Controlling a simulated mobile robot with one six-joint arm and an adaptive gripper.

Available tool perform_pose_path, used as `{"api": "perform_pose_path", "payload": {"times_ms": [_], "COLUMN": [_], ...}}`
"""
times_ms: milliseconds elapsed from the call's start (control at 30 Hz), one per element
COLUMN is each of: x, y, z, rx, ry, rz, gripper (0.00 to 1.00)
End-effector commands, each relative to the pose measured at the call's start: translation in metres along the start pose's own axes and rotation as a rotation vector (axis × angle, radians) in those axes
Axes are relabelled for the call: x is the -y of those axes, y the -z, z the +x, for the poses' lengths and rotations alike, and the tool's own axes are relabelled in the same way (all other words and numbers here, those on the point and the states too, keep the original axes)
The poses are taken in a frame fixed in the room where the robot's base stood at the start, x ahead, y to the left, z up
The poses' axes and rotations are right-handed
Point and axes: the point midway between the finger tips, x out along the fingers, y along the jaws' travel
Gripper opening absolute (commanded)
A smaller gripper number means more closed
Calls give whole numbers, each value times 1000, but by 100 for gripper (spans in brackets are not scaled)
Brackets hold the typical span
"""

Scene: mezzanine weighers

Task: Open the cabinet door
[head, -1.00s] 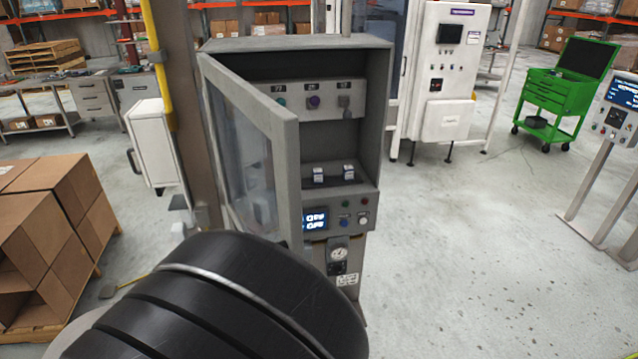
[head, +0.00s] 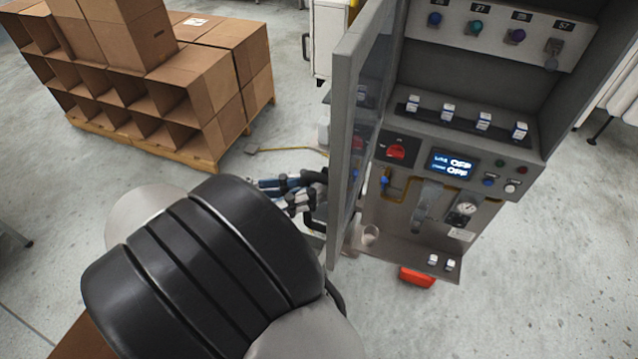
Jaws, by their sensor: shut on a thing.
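The grey cabinet (head: 470,145) stands right of centre in the head view. Its door (head: 345,150), a grey frame with a glazed panel, stands open, hinged at the left and seen almost edge-on. My gripper (head: 312,190) is at the door's outer left face, low down. Its fingers are closed against that side, at the door handle, which the fingers and the door edge largely hide. Inside the cabinet are coloured knobs and a row of small white blocks.
Below the opening are a red switch (head: 397,152), a lit display (head: 452,164) and a gauge (head: 466,209). A red box (head: 417,277) is on the floor beneath. Cardboard boxes (head: 200,90) on a pallet stand to the left. Floor at lower right is clear.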

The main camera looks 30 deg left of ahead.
Motion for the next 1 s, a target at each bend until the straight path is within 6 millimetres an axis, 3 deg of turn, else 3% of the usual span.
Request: {"api": "perform_pose_path", "payload": {"times_ms": [133,167,500,1000], "x": [-2,-2,-1,0], "y": [-2,-2,-1,0], "z": [-1,-1,0,0], "rx": [3,3,1,1], "ry": [-2,-2,-1,-1], "rz": [-6,-6,-2,0], "gripper": [0,11,33,33]}}
